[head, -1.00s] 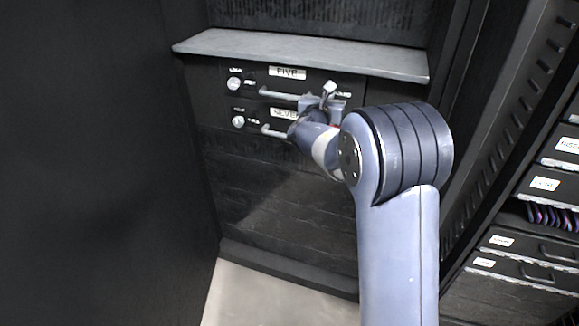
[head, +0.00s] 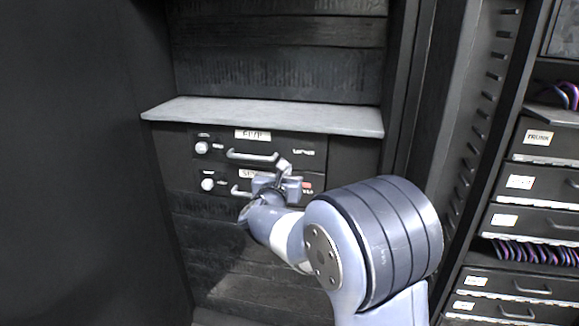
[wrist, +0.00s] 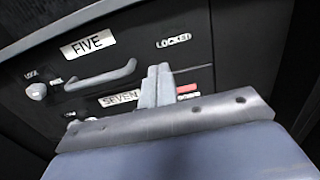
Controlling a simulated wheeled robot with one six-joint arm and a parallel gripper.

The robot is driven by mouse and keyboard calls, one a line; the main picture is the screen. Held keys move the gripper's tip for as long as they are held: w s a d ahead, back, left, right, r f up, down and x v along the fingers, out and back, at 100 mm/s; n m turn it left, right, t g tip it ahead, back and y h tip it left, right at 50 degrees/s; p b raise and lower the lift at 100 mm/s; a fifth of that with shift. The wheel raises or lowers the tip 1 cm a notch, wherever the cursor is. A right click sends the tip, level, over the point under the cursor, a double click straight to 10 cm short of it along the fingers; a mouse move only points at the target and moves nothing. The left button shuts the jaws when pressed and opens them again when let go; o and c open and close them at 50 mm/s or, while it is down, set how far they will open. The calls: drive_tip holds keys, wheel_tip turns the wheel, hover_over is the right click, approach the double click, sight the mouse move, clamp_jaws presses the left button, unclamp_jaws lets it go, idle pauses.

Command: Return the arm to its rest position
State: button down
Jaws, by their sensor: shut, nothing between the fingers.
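My gripper (head: 284,168) is in front of the lower drawer, on the right of its handle. In the wrist view its two fingers (wrist: 157,86) are together with nothing between them. The upper drawer, labelled FIVE (head: 252,135), has a grey handle (head: 252,155), a round knob (head: 201,148) and a LOCKED marking (wrist: 173,41). The lower drawer, labelled SEVEN (wrist: 119,98), is partly hidden behind my gripper and wrist. Whether the fingertips touch the lower drawer cannot be told.
A grey shelf (head: 262,114) juts out just above the drawers. A dark panel (head: 75,170) stands close on the left. On the right is a rack with labelled drawers (head: 538,141) and bundled coloured cables (head: 535,252).

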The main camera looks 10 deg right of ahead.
drive_tip(key=shift+v, duration=2.2)
drive_tip(key=shift+w, duration=0.1)
